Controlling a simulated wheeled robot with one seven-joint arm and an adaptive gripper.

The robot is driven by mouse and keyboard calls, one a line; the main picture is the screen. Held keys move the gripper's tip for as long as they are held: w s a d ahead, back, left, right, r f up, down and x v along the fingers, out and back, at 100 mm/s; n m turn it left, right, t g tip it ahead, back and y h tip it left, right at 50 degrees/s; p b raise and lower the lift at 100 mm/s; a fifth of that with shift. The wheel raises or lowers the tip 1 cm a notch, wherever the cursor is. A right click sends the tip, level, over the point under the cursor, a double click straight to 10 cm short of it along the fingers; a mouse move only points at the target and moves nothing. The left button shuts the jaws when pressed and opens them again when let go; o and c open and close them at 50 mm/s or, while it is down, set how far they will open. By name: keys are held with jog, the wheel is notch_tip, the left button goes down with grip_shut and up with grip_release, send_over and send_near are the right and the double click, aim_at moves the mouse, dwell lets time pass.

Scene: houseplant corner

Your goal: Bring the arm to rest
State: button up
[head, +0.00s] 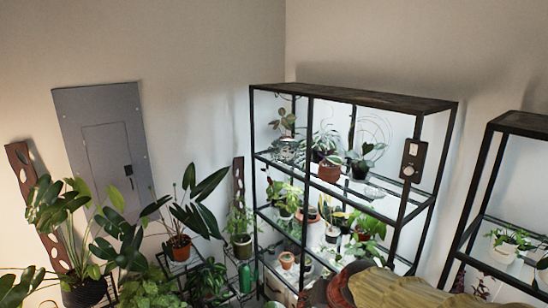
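My gripper is not in view in the head view. I cannot tell from this picture where it is or whether it is open or shut. No part that I can surely name as my arm shows. The task names no other object.
A black-framed glass shelf unit (360,97) with several potted plants stands in the corner. A second shelf (522,121) is at the right edge. Plants on low stands fill the lower left, below a grey wall panel (100,118). A yellowish ribbed thing (385,288) blocks the bottom.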

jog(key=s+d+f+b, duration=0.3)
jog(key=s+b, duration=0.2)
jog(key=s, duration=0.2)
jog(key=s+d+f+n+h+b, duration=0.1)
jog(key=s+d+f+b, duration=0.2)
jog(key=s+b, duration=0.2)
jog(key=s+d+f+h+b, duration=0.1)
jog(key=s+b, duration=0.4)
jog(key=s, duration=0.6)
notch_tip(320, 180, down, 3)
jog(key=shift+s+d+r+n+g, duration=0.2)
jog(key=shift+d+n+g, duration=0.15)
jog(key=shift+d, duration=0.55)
